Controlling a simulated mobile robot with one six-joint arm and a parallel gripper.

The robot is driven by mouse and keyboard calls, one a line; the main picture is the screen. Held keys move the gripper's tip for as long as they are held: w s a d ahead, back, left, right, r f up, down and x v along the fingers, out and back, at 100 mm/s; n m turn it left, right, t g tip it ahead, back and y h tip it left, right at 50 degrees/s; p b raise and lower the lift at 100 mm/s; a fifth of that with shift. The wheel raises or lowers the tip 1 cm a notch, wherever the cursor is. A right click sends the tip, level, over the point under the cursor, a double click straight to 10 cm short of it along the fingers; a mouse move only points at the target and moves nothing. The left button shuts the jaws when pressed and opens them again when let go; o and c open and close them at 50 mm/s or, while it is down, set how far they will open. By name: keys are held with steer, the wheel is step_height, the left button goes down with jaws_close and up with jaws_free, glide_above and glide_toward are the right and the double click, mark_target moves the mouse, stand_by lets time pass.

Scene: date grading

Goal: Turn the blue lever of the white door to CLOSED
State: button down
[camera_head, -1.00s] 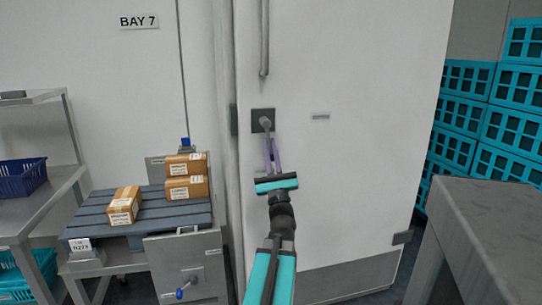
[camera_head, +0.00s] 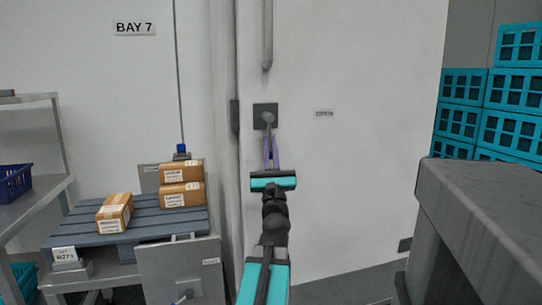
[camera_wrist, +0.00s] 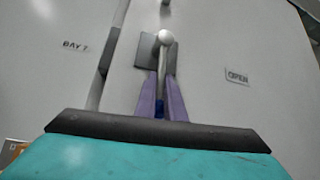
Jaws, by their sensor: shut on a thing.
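The white door (camera_head: 350,180) fills the middle of the head view. Its lever has a round hub (camera_head: 268,118) on a dark square plate (camera_head: 258,110). The lever hangs down from the hub; its blue end (camera_wrist: 159,108) shows between the purple fingers in the wrist view. My gripper (camera_head: 270,150) is shut on the lever from below, one finger on each side; it also shows in the wrist view (camera_wrist: 160,100). A small label (camera_wrist: 237,76) right of the lever reads OPEN. The fingers hide part of the lever in the head view.
A pallet (camera_head: 140,222) with several cartons stands on a cart at the left, beside a grey panel (camera_head: 180,265). A grey table (camera_head: 490,210) stands close at the right, before stacked teal crates (camera_head: 460,120). A vertical bar (camera_head: 267,35) is above the lever.

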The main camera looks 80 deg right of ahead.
steer(key=shift+w+f+m+g+b, duration=0.1)
steer(key=shift+f+m+g+b, duration=0.25)
steer(key=shift+b, duration=0.5)
steer(key=shift+d+r, duration=0.1)
steer(key=c, duration=1.8)
jaws_free()
steer(key=shift+c, duration=0.2)
steer(key=shift+r, duration=0.1)
steer(key=b+v, duration=0.2)
steer(key=v, duration=0.1)
steer(key=shift+w+b, duration=0.1)
steer(key=shift+b, duration=0.2)
steer(key=shift+a+f+b, duration=0.3)
steer(key=shift+f+b, duration=0.2)
steer(key=shift+b, duration=0.4)
